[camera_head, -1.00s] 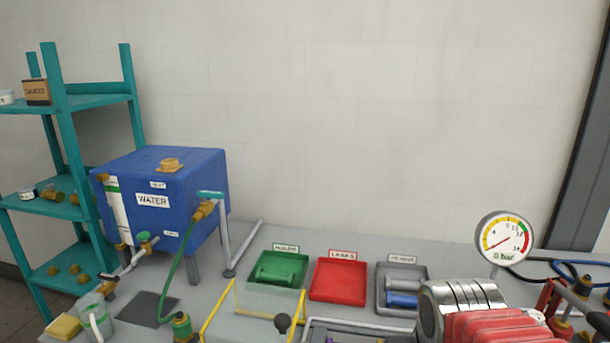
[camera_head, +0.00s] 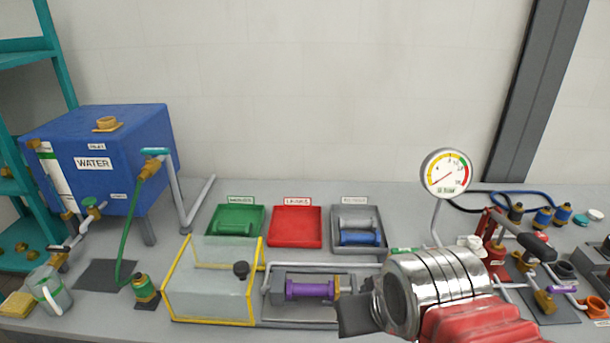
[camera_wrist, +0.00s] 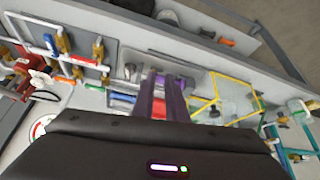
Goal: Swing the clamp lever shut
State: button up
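A grey clamp fixture (camera_head: 345,283) holds a purple cylinder (camera_head: 310,290) lying level, in the middle of the bench. A black ball knob (camera_head: 241,270) stands left of it, by the yellow-framed clear guard; I cannot tell whether it belongs to the clamp lever. No lever shows clearly. My gripper (camera_head: 355,315) appears at the front right of the fixture, in front of its right end. In the wrist view my two fingers (camera_wrist: 160,85) look purplish, with a gap between them and nothing clearly held. Part of the fixture is hidden behind my arm.
The yellow-framed guard (camera_head: 210,305) stands close left of the fixture. Green (camera_head: 236,214), red (camera_head: 297,243) and grey (camera_head: 372,215) trays lie behind. A gauge (camera_head: 446,174) rises behind my arm. Pipework (camera_head: 545,300) crowds the right; a blue water tank (camera_head: 110,160) stands left.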

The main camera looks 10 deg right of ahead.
jog(key=shift+o, duration=1.1)
jog(key=shift+d, duration=0.2)
jog(key=w+d+f+g, duration=0.1)
jog(key=w+d, duration=0.7)
jog(key=w, duration=0.2)
jog(key=shift+w+d+m, duration=0.3)
jog(key=shift+d, duration=0.1)
jog(key=shift+f, duration=0.15)
jog(key=shift+x, duration=6.9)
jog(key=shift+d, duration=0.15)
jog(key=shift+c, duration=0.2)
grip_shut()
